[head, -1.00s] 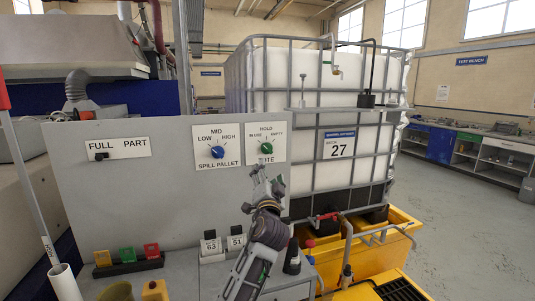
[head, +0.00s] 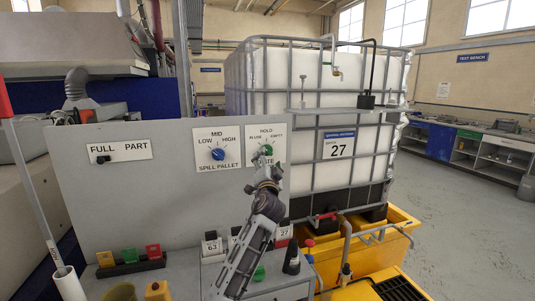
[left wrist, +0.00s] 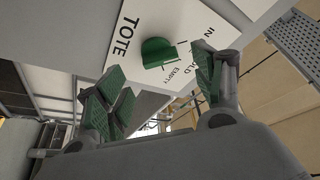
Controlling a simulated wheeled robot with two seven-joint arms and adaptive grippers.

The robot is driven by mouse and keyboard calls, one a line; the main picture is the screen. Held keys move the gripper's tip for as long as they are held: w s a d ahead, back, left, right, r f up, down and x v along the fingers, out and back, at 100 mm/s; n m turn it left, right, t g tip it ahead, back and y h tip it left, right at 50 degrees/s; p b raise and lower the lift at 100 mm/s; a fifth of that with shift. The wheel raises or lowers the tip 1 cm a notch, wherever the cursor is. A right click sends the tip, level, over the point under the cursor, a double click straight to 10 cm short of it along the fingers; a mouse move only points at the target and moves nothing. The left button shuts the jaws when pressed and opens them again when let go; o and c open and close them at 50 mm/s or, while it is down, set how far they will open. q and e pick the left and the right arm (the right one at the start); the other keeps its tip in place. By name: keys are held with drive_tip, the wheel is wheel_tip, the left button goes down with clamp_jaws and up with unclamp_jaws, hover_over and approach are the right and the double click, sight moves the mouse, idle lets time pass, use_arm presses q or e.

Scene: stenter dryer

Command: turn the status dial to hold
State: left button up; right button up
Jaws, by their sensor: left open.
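The status dial is a green knob (head: 267,150) on a white plate with IN USE, HOLD and EMPTY around it, on the grey panel. In the left wrist view the green dial (left wrist: 158,52) shows above the word EMPTY, its plate reading TOTE at the left. My left gripper (head: 263,164) is just in front of the dial and covers its lower part in the head view. In the left wrist view the gripper (left wrist: 163,88) is open, its green-padded fingers on either side of the dial and seemingly apart from it. The dial's exact setting is hard to read. My right gripper is out of view.
A blue SPILL PALLET dial (head: 218,154) sits close left of the green dial. A FULL/PART switch (head: 103,159) is farther left. A caged white tote (head: 310,75) stands behind the panel.

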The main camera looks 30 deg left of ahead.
sight(268, 152)
use_arm(q)
drive_tip(key=shift+p+x, duration=0.55)
drive_tip(key=shift+x, duration=1.8)
drive_tip(key=c, duration=1)
